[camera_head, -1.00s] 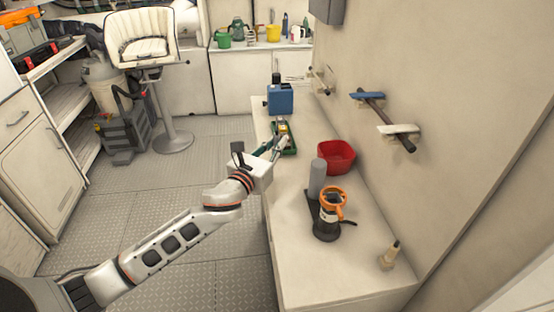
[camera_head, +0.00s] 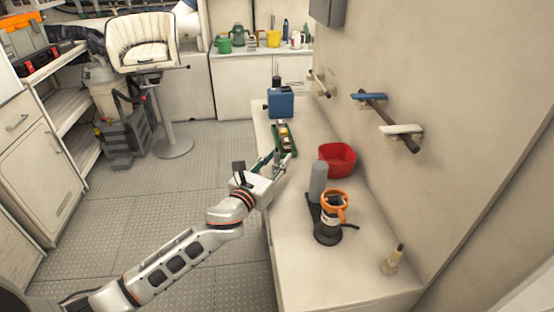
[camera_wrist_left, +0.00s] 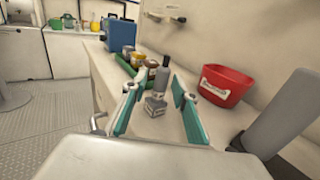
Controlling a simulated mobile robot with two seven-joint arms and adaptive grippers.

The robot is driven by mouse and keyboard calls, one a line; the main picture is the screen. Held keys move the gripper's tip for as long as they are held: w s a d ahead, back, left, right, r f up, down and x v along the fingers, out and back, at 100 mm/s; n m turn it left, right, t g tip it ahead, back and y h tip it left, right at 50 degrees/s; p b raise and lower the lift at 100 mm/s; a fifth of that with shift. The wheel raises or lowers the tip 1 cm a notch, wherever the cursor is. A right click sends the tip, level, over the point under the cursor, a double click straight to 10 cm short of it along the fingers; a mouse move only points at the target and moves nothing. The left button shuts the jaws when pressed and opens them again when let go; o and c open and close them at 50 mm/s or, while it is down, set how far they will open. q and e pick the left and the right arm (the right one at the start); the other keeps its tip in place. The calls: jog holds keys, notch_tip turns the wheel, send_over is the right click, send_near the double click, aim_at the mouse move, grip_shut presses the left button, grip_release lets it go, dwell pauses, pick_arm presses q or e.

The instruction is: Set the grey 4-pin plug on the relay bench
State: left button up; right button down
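The grey plug (camera_wrist_left: 161,79), with a dark top and a pale labelled base, shows in the left wrist view between my left gripper's teal fingers (camera_wrist_left: 155,103). The fingers are spread, with gaps visible on both sides of it. It appears upright at the bench top; exact contact below is hard to see. In the head view my left gripper (camera_head: 272,165) is over the near-left edge of the long pale bench (camera_head: 290,245), just in front of a green tray (camera_head: 292,152). My right gripper is not in view.
A red bin (camera_head: 337,160) stands right of the gripper. A grey cylinder (camera_head: 318,182) and an orange-topped dark device (camera_head: 328,230) stand nearer. A blue box (camera_head: 281,102) is behind the tray. The near bench top is mostly clear.

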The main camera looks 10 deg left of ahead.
pick_arm(q)
jog(key=shift+r, duration=0.25)
jog(key=v, duration=1.2)
jog(key=shift+a, duration=0.1)
